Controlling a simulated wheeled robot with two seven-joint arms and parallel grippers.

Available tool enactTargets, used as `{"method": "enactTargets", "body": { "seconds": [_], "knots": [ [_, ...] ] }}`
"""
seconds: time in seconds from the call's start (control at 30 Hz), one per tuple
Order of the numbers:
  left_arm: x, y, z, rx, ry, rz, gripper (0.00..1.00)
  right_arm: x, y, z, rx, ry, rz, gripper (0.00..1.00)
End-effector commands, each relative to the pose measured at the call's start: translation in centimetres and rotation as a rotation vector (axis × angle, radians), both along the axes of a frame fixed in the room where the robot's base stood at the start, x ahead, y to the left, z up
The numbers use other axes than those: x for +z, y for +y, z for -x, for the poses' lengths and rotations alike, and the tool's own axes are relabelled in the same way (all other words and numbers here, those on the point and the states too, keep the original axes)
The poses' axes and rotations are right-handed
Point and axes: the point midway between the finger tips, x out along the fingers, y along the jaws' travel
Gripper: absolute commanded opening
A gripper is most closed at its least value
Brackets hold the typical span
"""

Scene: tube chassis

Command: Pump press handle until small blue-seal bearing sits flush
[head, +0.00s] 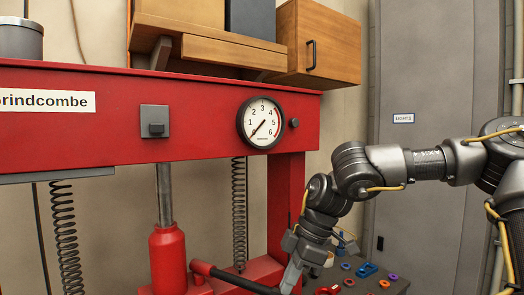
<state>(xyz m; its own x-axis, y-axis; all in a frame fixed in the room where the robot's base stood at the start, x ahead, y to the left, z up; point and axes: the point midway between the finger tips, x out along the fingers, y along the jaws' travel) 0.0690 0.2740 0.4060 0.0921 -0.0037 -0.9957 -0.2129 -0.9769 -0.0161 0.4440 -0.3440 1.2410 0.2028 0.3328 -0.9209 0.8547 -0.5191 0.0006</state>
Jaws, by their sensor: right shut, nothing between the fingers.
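The red press frame (180,150) fills the left and middle of the head view. A red bottle jack (168,262) stands under its crossbeam with a steel ram (165,195) going up. The press handle (243,284) is a dark bar running from a red socket by the jack toward the lower right. My right gripper (289,282) points down at the handle's right end; whether it touches it I cannot tell. Its fingers look shut and hold nothing. The blue-seal bearing being pressed is out of view below. My left gripper is not in view.
A dial gauge (261,121) sits on the crossbeam, and coil springs (239,210) hang behind. A dark bench (398,285) with several small coloured rings and a blue part (366,270) lies right of the gripper. A grey cabinet (425,85) stands behind my right arm.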

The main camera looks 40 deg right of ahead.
Motion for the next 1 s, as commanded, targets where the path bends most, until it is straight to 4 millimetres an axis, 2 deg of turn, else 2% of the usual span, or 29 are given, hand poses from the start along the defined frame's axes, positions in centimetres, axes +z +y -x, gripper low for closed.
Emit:
{"method": "enactTargets", "body": {
  "seconds": [0.03, 0.8, 0.83, 1.0],
  "knots": [
    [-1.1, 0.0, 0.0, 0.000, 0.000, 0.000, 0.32, -1.2, 0.0, 0.0, 0.000, 0.000, 0.000, 0.00],
    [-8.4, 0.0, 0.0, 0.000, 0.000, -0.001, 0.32, -9.7, 0.0, 0.1, 0.001, 0.003, 0.001, 0.00],
    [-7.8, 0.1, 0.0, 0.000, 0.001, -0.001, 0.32, -9.0, 0.0, 0.0, 0.000, 0.001, 0.000, 0.00],
    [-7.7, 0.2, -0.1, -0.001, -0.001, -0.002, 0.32, -8.9, 0.0, 0.0, 0.000, 0.002, 0.001, 0.00]
  ]
}}
